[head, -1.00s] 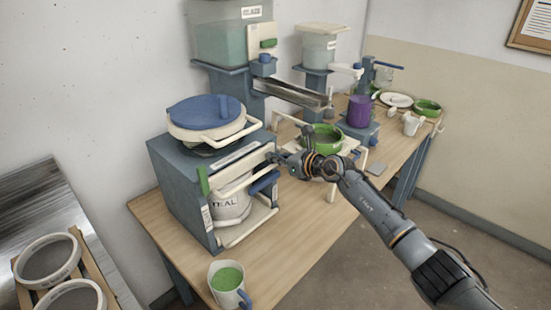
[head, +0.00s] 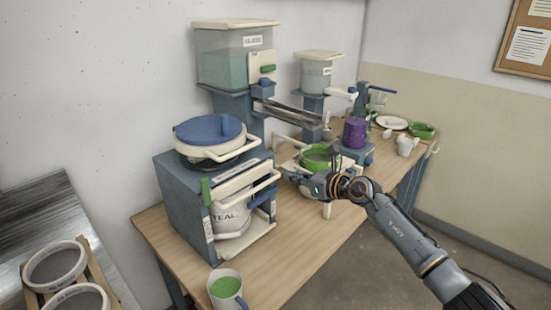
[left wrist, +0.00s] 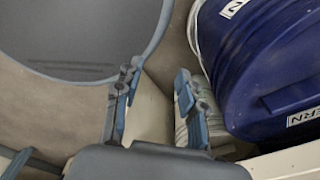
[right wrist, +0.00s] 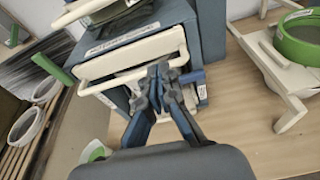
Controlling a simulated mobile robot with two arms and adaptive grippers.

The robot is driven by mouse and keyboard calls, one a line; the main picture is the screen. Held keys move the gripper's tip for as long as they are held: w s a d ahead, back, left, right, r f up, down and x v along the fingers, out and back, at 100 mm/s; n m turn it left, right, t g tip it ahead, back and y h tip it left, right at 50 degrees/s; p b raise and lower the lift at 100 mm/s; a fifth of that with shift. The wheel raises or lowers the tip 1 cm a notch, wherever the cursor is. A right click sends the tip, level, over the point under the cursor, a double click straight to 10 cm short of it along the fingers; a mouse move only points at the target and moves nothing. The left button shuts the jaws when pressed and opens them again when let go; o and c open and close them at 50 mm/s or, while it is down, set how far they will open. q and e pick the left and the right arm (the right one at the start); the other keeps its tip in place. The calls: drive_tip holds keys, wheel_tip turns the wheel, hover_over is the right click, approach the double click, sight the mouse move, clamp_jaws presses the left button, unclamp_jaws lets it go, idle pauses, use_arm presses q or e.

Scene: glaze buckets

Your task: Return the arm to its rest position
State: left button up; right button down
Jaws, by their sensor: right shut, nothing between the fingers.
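My right arm (head: 405,235) reaches in from the lower right in the head view. Its gripper (head: 300,180) is over the table, to the right of the blue-grey cabinet (head: 180,200), in front of the green sieve (head: 318,161). In the right wrist view the two fingers of the right gripper (right wrist: 160,72) meet at the tips with nothing between them; the cabinet (right wrist: 140,30) and its cream handle lie beyond. My left gripper (left wrist: 155,90) shows only in the left wrist view. Its fingers are apart, next to a dark blue bucket (left wrist: 255,70).
A TEAL bucket (head: 230,218) stands inside the cabinet, and a blue-lidded pot (head: 208,130) on top. A cup of green glaze (head: 226,287) is at the table's near edge. A purple container (head: 354,132) stands farther back.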

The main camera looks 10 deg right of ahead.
drive_tip(key=s+a+r+m+t+h, duration=0.1)
drive_tip(key=s+r+m+t+h, duration=0.15)
drive_tip(key=s+m+t, duration=0.95)
drive_tip(key=s+d+f+m+g+h, duration=0.55)
drive_tip(key=f+m, duration=0.25)
drive_tip(key=m, duration=0.3)
drive_tip(key=s+d+f+m+g+h, duration=0.45)
drive_tip(key=s+f+m, duration=0.2)
drive_tip(key=m, duration=0.55)
drive_tip(key=s+a+f+m+g+y, duration=0.25)
drive_tip(key=s+f+g, duration=0.25)
drive_tip(key=s, duration=0.7)
drive_tip(key=s+a+f+m+g+y, duration=0.1)
drive_tip(key=s+f+m+g, duration=0.35)
drive_tip(key=s, duration=0.75)
wheel_tip(320, 180, down, 28)
drive_tip(key=s+n+g, duration=0.1)
drive_tip(key=s+g, duration=0.1)
drive_tip(key=s, duration=0.1)
use_arm(q)
drive_tip(key=shift+w, duration=0.85)
use_arm(e)
drive_tip(key=s+d+f+g, duration=0.1)
drive_tip(key=s+d+f, duration=0.2)
drive_tip(key=s+f, duration=1.1)
drive_tip(key=shift+s+f, duration=0.25)
drive_tip(key=shift+s, duration=0.75)
